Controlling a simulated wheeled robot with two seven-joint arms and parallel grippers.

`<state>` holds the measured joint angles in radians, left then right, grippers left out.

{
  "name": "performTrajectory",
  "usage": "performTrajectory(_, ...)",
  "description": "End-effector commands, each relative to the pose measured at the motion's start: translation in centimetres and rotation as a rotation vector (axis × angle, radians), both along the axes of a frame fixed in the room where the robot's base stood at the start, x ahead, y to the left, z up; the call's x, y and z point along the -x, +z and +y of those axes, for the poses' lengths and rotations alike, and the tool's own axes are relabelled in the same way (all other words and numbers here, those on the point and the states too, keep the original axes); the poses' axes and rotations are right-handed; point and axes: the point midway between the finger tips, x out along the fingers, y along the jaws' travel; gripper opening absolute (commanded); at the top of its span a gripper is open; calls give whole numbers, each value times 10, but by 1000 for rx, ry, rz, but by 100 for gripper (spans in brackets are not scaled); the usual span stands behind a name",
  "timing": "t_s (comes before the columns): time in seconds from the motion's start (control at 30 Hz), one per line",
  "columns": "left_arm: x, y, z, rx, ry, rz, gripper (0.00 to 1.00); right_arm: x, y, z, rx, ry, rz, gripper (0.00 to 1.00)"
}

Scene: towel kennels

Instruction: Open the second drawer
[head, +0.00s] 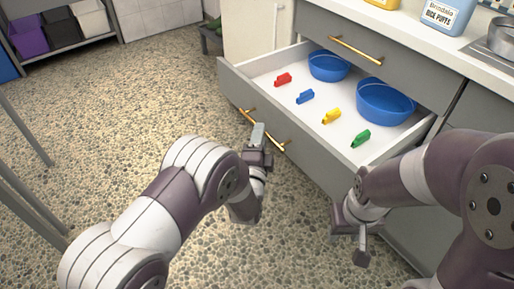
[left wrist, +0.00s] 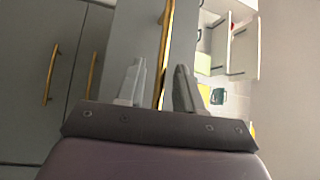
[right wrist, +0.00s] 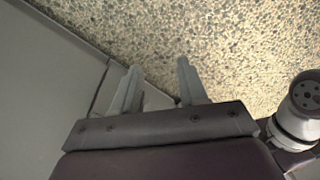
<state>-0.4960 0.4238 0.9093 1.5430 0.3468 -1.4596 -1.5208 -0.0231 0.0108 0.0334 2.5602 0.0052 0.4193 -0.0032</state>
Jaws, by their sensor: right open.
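The second drawer (head: 232,80), below the top drawer, is pulled well out. Its gold handle (head: 280,144) is on the grey front. My left gripper (head: 258,133) is at this handle and covers its middle. In the left wrist view, the gold bar (left wrist: 164,75) runs between the two spread fingers (left wrist: 160,85), with a gap visible on each side. My right gripper (right wrist: 160,82) is open and empty. It points at the floor beside grey cabinet fronts, and in the head view it is low, in front of the cabinet.
The closed top drawer (head: 395,62) is above. Open speckled floor (head: 110,110) lies left; a shelf unit (head: 75,48) stands far left.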

Motion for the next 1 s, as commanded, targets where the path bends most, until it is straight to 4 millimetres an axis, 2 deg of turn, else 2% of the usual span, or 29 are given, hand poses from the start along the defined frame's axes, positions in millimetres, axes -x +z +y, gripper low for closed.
performTrajectory(0.03, 13, 3, 1, -3, -2, 4, 36, 0, 10, 0, 0, 0, 0, 43)
performTrajectory(0.2, 59, -4, 7, -2, -3, 4, 36, 0, 24, 0, 0, 0, 0, 43)
performTrajectory(0.4, 93, -12, 13, -2, -2, 3, 36, 0, 30, 0, 0, 0, 0, 43)
performTrajectory(0.53, 99, -13, 14, 0, -1, 1, 36, 0, 31, 0, 0, 0, 0, 43)
performTrajectory(1.0, 98, -14, 14, 13, -3, 3, 36, 0, 30, 0, 0, 0, 0, 43)
